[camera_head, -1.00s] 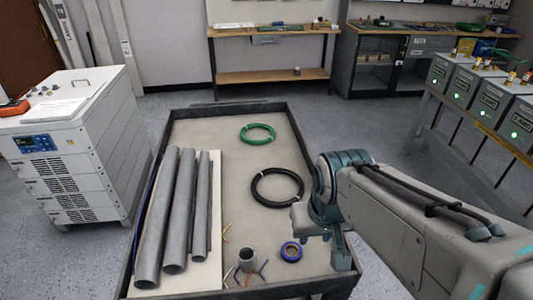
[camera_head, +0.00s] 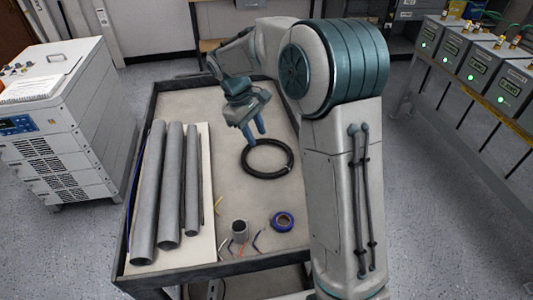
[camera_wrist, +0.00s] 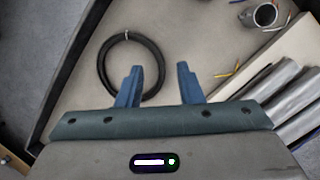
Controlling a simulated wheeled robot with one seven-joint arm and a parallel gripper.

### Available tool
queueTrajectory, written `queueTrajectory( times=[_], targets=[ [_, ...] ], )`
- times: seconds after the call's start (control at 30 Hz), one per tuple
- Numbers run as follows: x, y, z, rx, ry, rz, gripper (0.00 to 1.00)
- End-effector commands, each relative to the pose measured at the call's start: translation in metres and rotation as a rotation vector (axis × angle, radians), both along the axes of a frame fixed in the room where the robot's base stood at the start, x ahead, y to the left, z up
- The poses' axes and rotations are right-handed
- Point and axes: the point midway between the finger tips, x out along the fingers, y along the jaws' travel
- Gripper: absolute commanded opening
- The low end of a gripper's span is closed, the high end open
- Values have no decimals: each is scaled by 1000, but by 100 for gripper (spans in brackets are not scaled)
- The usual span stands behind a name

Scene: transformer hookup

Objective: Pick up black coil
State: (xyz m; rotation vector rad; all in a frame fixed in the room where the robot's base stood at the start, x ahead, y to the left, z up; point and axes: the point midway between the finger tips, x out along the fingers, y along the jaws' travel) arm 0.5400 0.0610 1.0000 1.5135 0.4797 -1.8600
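The black coil (camera_head: 243,163) lies flat on the cart top, right of the grey pipes. In the wrist view the black coil (camera_wrist: 104,62) shows as a ring with a small pale tie, partly behind one finger. My gripper (camera_head: 254,138) points down above the coil's far side. The coil sits toward the left finger there. I cannot tell the exact height of the fingertips above the coil.
Several grey pipes (camera_head: 174,190) lie on a pale board on the cart's left. The cart (camera_head: 135,190) has a raised dark rim. A white cabinet (camera_head: 60,130) stands at left.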

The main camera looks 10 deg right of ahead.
Motion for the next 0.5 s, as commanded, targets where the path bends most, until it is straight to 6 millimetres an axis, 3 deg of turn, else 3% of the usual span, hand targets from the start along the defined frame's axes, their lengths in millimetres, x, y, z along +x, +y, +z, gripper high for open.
queueTrajectory(
  times=[0.2,0.5],
  targets=[
    [49,20,-44,-17,112,137,33],
    [75,30,-78,-22,184,218,33]
  ],
)
